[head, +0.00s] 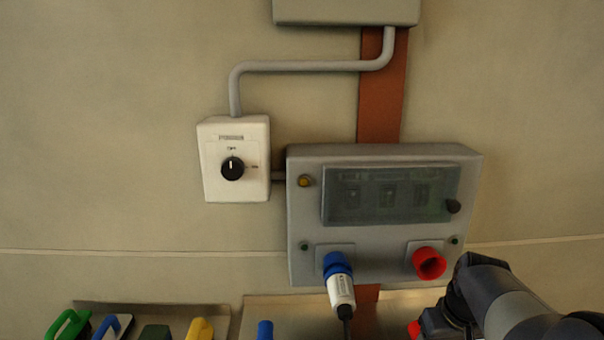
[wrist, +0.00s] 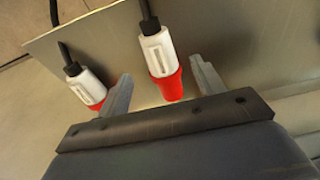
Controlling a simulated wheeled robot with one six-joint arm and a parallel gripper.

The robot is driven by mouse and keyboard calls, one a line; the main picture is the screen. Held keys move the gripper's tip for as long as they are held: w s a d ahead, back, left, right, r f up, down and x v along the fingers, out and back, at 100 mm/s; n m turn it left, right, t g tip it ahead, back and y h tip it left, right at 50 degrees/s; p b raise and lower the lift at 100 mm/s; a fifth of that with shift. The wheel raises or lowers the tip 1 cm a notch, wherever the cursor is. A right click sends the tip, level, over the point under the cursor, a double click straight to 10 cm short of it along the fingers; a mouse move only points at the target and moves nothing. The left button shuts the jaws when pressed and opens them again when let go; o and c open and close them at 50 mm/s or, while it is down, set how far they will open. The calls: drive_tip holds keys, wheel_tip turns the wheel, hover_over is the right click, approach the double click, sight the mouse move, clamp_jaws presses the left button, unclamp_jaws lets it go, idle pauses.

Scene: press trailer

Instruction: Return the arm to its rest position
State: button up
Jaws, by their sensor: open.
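My arm (head: 490,300) reaches in at the lower right of the head view, below the grey socket box; its end is cut off by the bottom edge there. In the wrist view my gripper (wrist: 160,70) is open, its two grey fingers spread apart. A red-and-white plug (wrist: 158,52) with a black cable shows in the gap between the fingers; I cannot tell whether it touches either one. A second red-and-white plug (wrist: 86,86) lies beside the left finger, partly hidden by it.
The grey socket box (head: 300,230) has an empty-looking red socket (head: 429,263) and a blue-and-white plug (head: 340,290) in its blue socket. A white switch box (head: 235,185) is at its left. Coloured connectors (head: 70,328) line the bottom left.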

drive_tip(key=x, duration=0.7)
drive_tip(key=shift+f, duration=0.1)
drive_tip(key=p+v, duration=0.2)
drive_tip(key=shift+w+r, duration=0.2)
drive_tip(key=shift+r, duration=0.3)
drive_tip(key=shift+p+v, duration=0.7)
drive_tip(key=shift+v, duration=0.15)
drive_tip(key=shift+w, duration=0.2)
